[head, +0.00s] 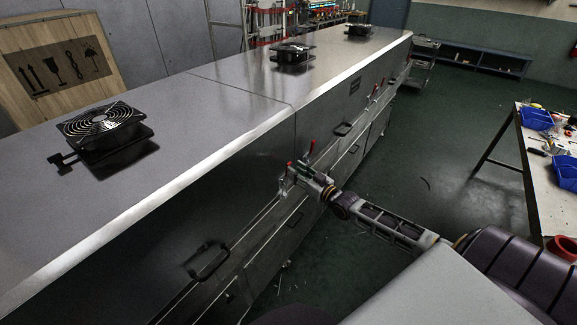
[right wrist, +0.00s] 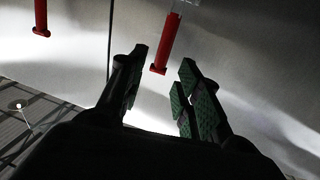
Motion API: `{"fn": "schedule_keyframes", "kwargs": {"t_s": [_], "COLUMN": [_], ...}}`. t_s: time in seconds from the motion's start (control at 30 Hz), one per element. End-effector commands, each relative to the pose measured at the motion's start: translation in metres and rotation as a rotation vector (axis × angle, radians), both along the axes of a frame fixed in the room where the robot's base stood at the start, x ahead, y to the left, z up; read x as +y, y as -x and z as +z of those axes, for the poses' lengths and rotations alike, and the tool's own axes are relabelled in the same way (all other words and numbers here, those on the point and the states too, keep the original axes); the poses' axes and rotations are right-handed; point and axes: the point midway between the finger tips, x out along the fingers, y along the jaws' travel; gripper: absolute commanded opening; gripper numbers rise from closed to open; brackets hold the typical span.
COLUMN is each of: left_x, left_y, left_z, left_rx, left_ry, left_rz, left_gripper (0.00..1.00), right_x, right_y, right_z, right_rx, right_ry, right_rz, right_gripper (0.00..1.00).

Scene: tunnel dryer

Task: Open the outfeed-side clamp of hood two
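The tunnel dryer (head: 240,120) is a long grey metal housing with a seam between hood sections. Two red-handled clamps stand near that seam: one red handle (head: 311,146) is on the far side, and another (head: 290,164) is by my gripper. My right gripper (head: 297,174) is at the near clamp. In the right wrist view, its green-padded fingers are apart. A red handle (right wrist: 163,45) with a pale upper part shows between and beyond the fingertips; contact cannot be told. A second red handle (right wrist: 41,17) is at upper left. My left gripper is not in view.
Black fans (head: 105,128) sit on the dryer top. Black pull handles (head: 208,262) project from its side, and more red-handled clamps (head: 383,83) are farther along. A workbench (head: 540,180) with blue bins stands at right.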

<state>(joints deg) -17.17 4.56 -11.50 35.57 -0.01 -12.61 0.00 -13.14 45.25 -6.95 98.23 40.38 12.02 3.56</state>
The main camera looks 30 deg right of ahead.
Motion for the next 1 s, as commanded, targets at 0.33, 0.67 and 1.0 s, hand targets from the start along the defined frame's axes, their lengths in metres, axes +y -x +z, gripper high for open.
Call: {"fn": "schedule_keyframes", "kwargs": {"t_s": [0.33,0.67,1.0], "left_x": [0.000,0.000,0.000], "left_y": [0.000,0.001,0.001], "left_z": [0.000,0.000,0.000], "left_rx": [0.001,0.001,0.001], "left_ry": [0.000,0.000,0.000], "left_rz": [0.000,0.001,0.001], "left_gripper": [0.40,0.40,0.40], "right_x": [0.004,0.008,0.010], "right_y": [-0.021,-0.040,-0.050], "right_z": [0.001,0.000,0.000], "right_rx": [-0.002,-0.001,0.000], "right_ry": [0.001,0.000,0.000], "right_rz": [-0.001,-0.001,0.000], "right_gripper": [0.34,0.34,0.34]}}
